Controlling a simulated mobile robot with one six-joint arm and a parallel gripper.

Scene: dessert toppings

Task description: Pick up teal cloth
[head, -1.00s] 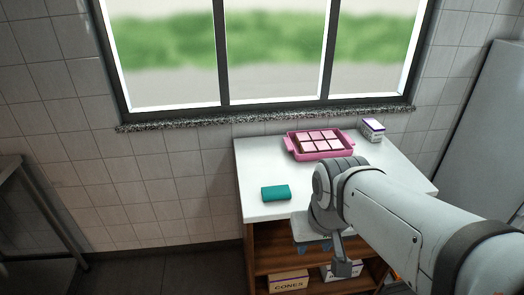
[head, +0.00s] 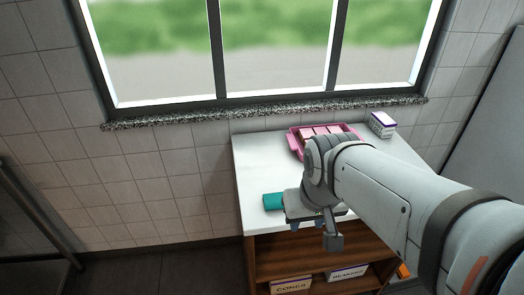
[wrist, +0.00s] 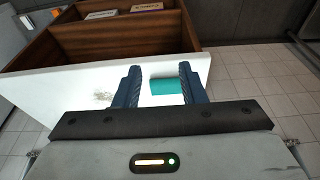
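The teal cloth (head: 274,201) is a small folded block lying on the white counter top (head: 258,165), near its left front edge. My arm covers its right part in the head view. In the wrist view the cloth (wrist: 165,86) shows between my gripper's two blue fingers, closer to the right one. My gripper (wrist: 158,72) is open, its fingers apart with nothing held. In the head view it hangs at the counter's front, to the right of the cloth. I cannot tell its height above the counter.
A pink tray (head: 296,143) with pink squares stands at the back of the counter, partly behind my arm. A white and purple box (head: 382,124) is at the back right. Boxes sit on the wooden shelf (head: 275,268) below. The counter's left part is clear.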

